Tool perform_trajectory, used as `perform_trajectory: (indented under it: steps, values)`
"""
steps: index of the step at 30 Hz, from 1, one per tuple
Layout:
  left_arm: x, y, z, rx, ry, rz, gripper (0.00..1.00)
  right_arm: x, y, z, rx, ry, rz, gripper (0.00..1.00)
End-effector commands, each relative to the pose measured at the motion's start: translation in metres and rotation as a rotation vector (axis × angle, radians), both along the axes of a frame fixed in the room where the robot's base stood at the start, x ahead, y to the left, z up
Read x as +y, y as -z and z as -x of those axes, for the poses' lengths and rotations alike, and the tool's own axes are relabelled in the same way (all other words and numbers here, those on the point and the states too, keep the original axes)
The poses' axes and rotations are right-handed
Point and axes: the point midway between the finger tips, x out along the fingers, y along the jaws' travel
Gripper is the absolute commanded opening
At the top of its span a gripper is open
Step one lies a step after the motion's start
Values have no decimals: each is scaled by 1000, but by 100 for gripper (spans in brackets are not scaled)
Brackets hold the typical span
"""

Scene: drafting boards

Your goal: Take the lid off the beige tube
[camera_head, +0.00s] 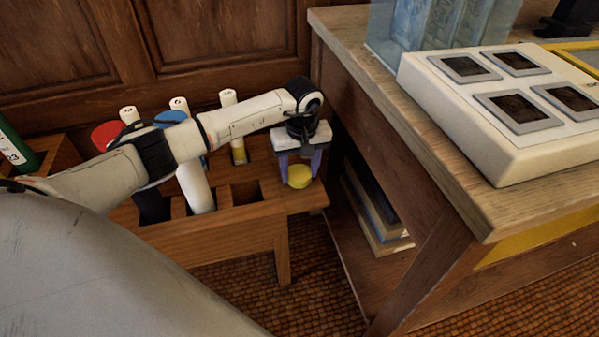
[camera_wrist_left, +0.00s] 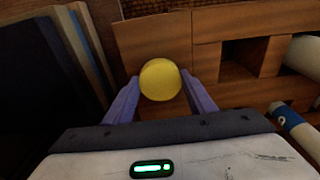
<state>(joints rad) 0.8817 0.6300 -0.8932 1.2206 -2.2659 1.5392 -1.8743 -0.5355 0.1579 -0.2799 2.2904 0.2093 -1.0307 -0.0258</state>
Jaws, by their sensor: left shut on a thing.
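A round yellow lid (camera_head: 299,176) is held between the two purple fingers of my left gripper (camera_head: 299,167). It also shows between the fingertips in the left wrist view (camera_wrist_left: 160,80). The lid is over the flat right end of the wooden rack (camera_head: 222,222); I cannot tell whether it touches the wood. No tube shows under the lid. A pale, beige-white tube (camera_head: 196,188) stands in a rack slot, its upper part hidden behind my left arm. My right gripper is not in view.
Red (camera_head: 107,135) and blue (camera_head: 170,118) lids, several rolled papers and a dark tube (camera_head: 152,206) are at the rack. A green tube (camera_head: 15,148) is at far left. A wooden desk (camera_head: 440,150) with a white panelled box (camera_head: 500,125) stands close on the right.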

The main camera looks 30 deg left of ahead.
Motion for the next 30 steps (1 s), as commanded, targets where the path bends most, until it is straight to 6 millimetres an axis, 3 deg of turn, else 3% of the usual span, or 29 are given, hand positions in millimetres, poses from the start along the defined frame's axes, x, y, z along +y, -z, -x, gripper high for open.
perform_trajectory:
  steps: [9, 10, 13, 23, 30]
  values:
    - [0, 3, 0, -1, 1, 0, 24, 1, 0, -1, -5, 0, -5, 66]
    - [0, 2, 0, -1, 0, 0, 54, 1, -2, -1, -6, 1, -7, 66]
    - [0, 1, 0, -1, 0, 0, 69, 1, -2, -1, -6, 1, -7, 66]
    - [0, -2, 0, -1, 0, 1, 69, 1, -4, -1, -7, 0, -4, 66]
    - [-2, -41, 1, -5, 1, -1, 69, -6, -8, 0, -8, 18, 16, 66]
